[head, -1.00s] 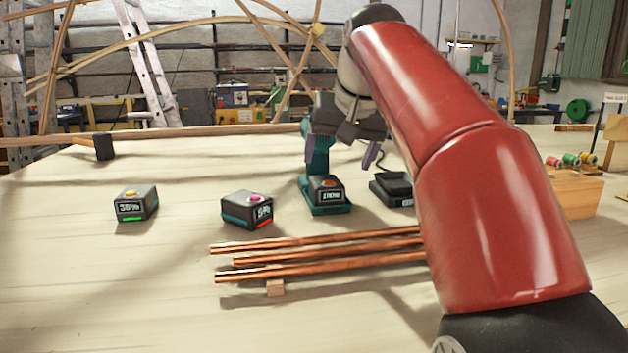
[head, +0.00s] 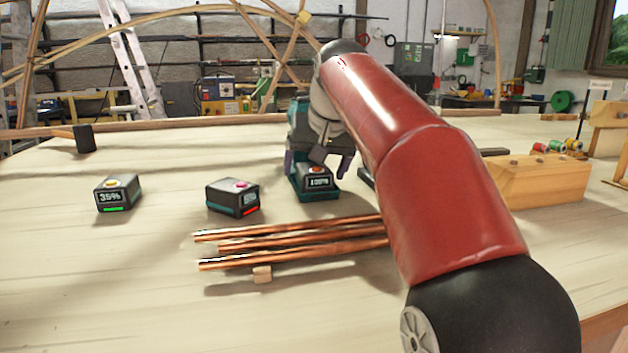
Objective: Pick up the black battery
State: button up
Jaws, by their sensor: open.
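Three black batteries with displays are on the bench. One with a red-orange button (head: 317,183) sits at the teal foot of a drill (head: 325,196) standing upright; its display seems to read 100%. Another with a pink button and red bar (head: 233,198) stands left of it. The third, with a yellow button, green bar and 35% display (head: 115,194), is farther left. My gripper (head: 318,167) is open, fingers pointing down, one to each side above the drill's battery. I cannot tell whether they touch it. My gripper hides much of the drill.
Copper-coloured rods (head: 290,240) lie in front of the batteries, propped on a small wood block (head: 262,275). A black charger (head: 366,177) is mostly hidden behind my arm. A wooden block (head: 540,182) stands at right, a mallet (head: 84,139) far left. The front left bench is clear.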

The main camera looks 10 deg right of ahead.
aim_at(311, 164)
jog(key=c, duration=1.4)
jog(key=shift+r, duration=0.1)
jog(key=shift+r+p, duration=0.25)
jog(key=shift+p, duration=0.1)
jog(key=shift+r, duration=0.25)
jog(key=shift+c, duration=1.4)
jog(key=shift+r+p, duration=0.4)
jog(key=shift+p, duration=0.3)
grip_shut()
notch_tip(311, 164, up, 2)
jog(key=shift+r+p, duration=0.2)
jog(key=shift+p, duration=1)
jog(key=s+b, duration=0.2)
jog(key=s, duration=0.3)
jog(key=s+d+b, duration=0.1)
jog(key=s+b, duration=0.1)
jog(key=s, duration=0.4)
jog(key=s+b, duration=0.2)
jog(key=s, duration=0.3)
jog(key=shift+s+d+f, duration=0.3)
jog(key=shift+s+f, duration=0.05)
jog(key=shift+s, duration=0.05)
jog(key=shift+s+d+r, duration=0.1)
jog(key=shift+s+r, duration=0.05)
jog(key=shift+s, duration=0.45)
